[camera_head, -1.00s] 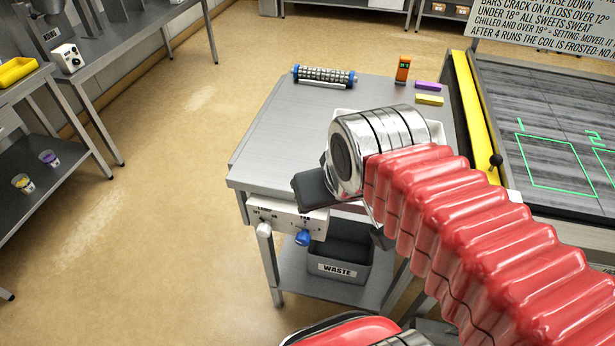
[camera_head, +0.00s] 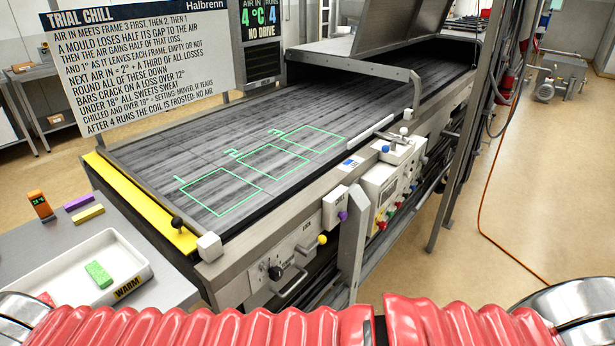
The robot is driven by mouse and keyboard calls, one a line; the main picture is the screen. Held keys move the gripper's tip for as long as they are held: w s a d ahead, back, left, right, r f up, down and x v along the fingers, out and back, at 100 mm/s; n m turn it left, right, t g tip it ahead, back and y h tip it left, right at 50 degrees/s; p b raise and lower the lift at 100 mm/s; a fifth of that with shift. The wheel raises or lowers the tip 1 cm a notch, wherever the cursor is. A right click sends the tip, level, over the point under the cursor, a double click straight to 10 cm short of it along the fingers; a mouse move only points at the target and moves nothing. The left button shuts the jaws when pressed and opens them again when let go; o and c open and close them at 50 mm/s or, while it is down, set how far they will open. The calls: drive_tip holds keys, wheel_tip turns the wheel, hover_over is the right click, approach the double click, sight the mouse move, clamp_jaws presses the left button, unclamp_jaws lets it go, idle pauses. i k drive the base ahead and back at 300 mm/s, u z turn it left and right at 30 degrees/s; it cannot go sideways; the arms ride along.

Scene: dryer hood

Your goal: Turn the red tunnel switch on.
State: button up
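The cooling tunnel's conveyor (camera_head: 300,120) runs from the lower left to a raised metal hood (camera_head: 400,28) at the back. A white control panel (camera_head: 383,190) on its near side carries several small coloured knobs. A red knob (camera_head: 382,225) sits at the panel's lower edge; others beside it are red, green and yellow. Their labels and positions are too small to read, and I cannot tell which is the tunnel switch. The display (camera_head: 262,38) reads "NO DRIVE". My gripper is out of view; my red arm crosses the bottom edge, apart from the panel.
A purple knob (camera_head: 342,215), yellow knob (camera_head: 322,239) and black dial (camera_head: 275,272) sit left of the panel. A grey post (camera_head: 350,245) stands in front. An orange cable (camera_head: 487,190) trails over open floor on the right.

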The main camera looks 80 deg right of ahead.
sight(382, 225)
drive_tip(key=z, duration=0.6)
drive_tip(key=k, duration=0.85)
drive_tip(key=z, duration=1.05)
drive_tip(key=k, duration=0.5)
drive_tip(key=z, duration=0.85)
drive_tip(key=i, duration=0.95)
drive_tip(key=z, duration=0.65)
